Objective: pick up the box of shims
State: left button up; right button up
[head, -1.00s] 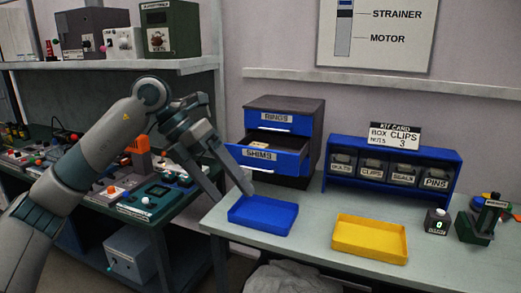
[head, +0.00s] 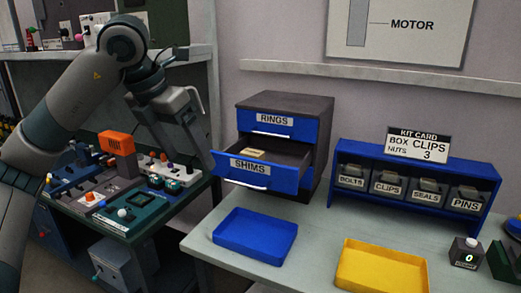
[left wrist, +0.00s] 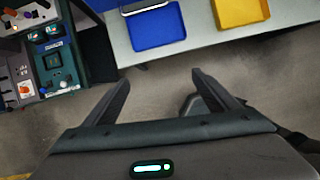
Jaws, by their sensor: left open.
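The SHIMS drawer (head: 256,172) of the small cabinet (head: 290,103) is pulled open. A small tan box (head: 256,152) lies inside it towards the back, partly hidden by the drawer front. I take it for the box of shims, though no label on it is readable. My left gripper (head: 193,122) is left of the drawer, apart from it, over the side bench. In the left wrist view its two fingers (left wrist: 160,92) are spread with nothing between them. My right gripper is not in view.
A blue tray (head: 218,238) and a yellow tray (head: 343,277) stand on the table (head: 318,232) before the cabinet. A blue rack (head: 410,197) of labelled bins stands to the right. The side bench at left is crowded with devices, including an orange one (head: 117,143).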

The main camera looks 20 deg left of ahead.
aim_at(249, 152)
jog(key=i, duration=1.1)
